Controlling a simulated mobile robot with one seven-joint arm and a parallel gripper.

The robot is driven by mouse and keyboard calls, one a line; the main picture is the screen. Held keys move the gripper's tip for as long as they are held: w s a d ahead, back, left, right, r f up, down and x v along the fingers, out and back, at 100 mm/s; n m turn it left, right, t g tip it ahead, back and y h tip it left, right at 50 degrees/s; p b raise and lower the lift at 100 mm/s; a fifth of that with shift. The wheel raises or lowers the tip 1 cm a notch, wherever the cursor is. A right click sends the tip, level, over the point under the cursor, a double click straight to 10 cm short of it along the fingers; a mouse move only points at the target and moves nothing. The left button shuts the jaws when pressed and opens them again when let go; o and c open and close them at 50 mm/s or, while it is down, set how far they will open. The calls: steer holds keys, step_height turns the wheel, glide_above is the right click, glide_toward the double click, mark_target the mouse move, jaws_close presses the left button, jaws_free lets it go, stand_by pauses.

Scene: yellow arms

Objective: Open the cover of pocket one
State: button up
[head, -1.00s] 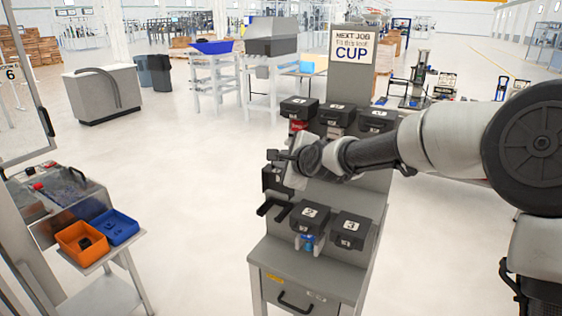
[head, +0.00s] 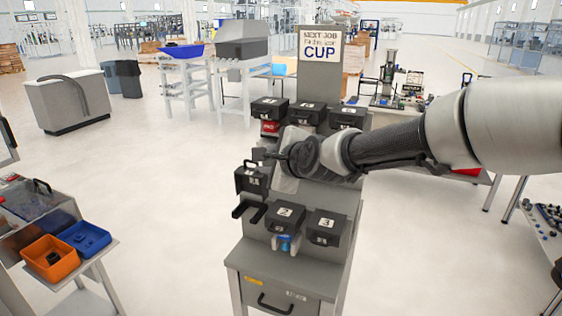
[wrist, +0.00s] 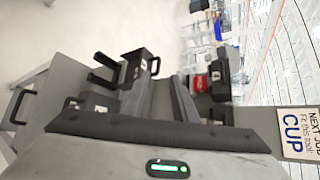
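Pocket one's black cover (head: 252,180) is at the left end of the lower row on the grey rack. It appears raised and upright, with its handle at the top and two dark prongs (head: 248,210) jutting out below. The same cover shows in the wrist view (wrist: 138,66). My gripper (head: 264,154) is just above and right of this cover in the head view, with a visible gap in the wrist view. I see nothing held.
Covers two (head: 285,217) and three (head: 323,227) are closed, right of pocket one. More closed black covers (head: 270,108) line the upper row, near a red item (head: 270,127). A drawer (head: 283,292) is below. A side table with orange (head: 50,258) and blue bins (head: 82,238) stands left.

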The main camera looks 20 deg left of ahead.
steer(key=p+v, duration=0.3)
steer(key=v, duration=0.6)
stand_by(0.4)
